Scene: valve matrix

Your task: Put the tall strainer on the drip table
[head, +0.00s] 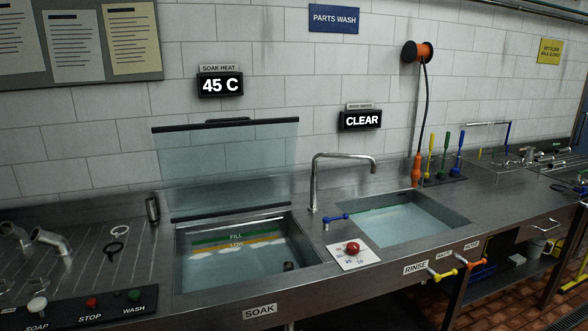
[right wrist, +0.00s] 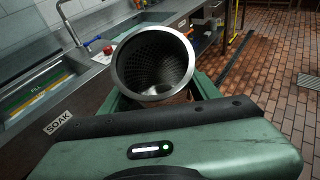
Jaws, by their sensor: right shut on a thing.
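The tall strainer (right wrist: 152,68) is a metal cylinder with a mesh inside and a bright round rim; its open end faces the camera in the right wrist view. My right gripper (right wrist: 160,98), green, is shut on it, one finger on each side. The strainer is held beside the front of the steel bench, over the floor side. The head view shows neither gripper nor this strainer. A ridged steel draining surface (head: 75,258) lies at the left and a flat worktop with a rack (head: 505,172) at the far right; neither is labelled as the drip table.
The soak tank (head: 185,283) has its glass lid (head: 225,165) raised and holds liquid. The rinse basin (head: 450,215) holds water under a tap (head: 314,185). Pipe fittings (head: 50,240) and rings lie at the left. A red knob (head: 353,248) sits between the tanks. Brick floor (right wrist: 275,75) is open.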

